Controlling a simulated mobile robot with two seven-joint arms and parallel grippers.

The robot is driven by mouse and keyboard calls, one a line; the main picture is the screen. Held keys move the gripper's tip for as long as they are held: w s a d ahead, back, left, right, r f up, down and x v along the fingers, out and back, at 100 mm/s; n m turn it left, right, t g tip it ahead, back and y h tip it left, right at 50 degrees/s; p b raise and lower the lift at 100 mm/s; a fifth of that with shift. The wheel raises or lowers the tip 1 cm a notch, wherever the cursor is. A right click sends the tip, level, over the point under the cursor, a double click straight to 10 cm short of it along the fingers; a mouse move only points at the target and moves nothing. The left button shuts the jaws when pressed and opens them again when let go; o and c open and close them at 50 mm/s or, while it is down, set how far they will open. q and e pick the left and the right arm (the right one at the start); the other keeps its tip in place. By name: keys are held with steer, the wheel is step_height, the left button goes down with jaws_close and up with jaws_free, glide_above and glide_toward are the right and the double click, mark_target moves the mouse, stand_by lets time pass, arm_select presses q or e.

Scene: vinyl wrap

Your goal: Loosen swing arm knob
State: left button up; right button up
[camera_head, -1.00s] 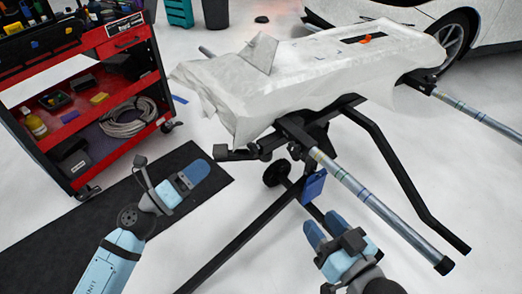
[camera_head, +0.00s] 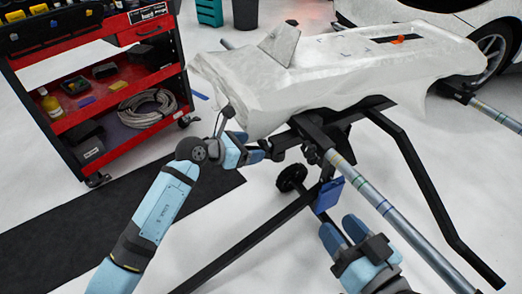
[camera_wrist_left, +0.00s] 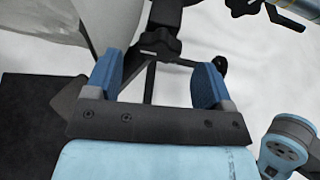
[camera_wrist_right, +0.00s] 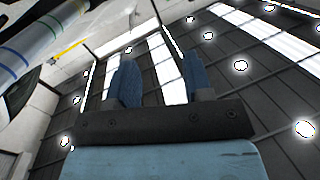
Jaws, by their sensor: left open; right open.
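A black lobed knob (camera_wrist_left: 160,42) sits on the black frame of the work stand, beyond and between my left fingertips in the left wrist view. In the head view, my left gripper largely hides this part of the stand. My left gripper (camera_head: 258,150) is at the stand's near left side, below the white-covered panel (camera_head: 250,90). Its blue fingers (camera_wrist_left: 157,78) are spread and hold nothing. My right gripper (camera_head: 342,232) is open and empty near the striped metal tube (camera_head: 385,205). The right wrist view looks up at the ceiling past its open fingers (camera_wrist_right: 160,80).
A red tool cart (camera_head: 115,105) stands at the left beside a black mat (camera_head: 100,220). Black stand legs (camera_head: 240,245) cross the white floor. A white car (camera_head: 425,10) is at the back right.

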mark_target(261, 146)
arm_select(q)
steer(key=b+x, duration=0.1)
steer(key=x, duration=0.3)
steer(key=shift+w+d, duration=0.1)
arm_select(e)
steer(key=shift+f+g, duration=0.4)
steer(key=shift+f, duration=0.55)
arm_select(q)
steer(key=shift+c, duration=0.4)
steer(key=c, duration=0.8)
steer(key=shift+r+p, duration=0.1)
steer(key=shift+p, duration=0.2)
steer(key=shift+r+n+p, duration=0.1)
steer(key=shift+n+p, duration=0.2)
steer(key=shift+p, duration=0.6)
steer(key=shift+f+g, duration=0.25)
steer(key=shift+g, duration=0.05)
arm_select(e)
step_height(261, 146, up, 3)
steer(key=shift+r+t, duration=0.15)
steer(key=shift+t, duration=0.45)
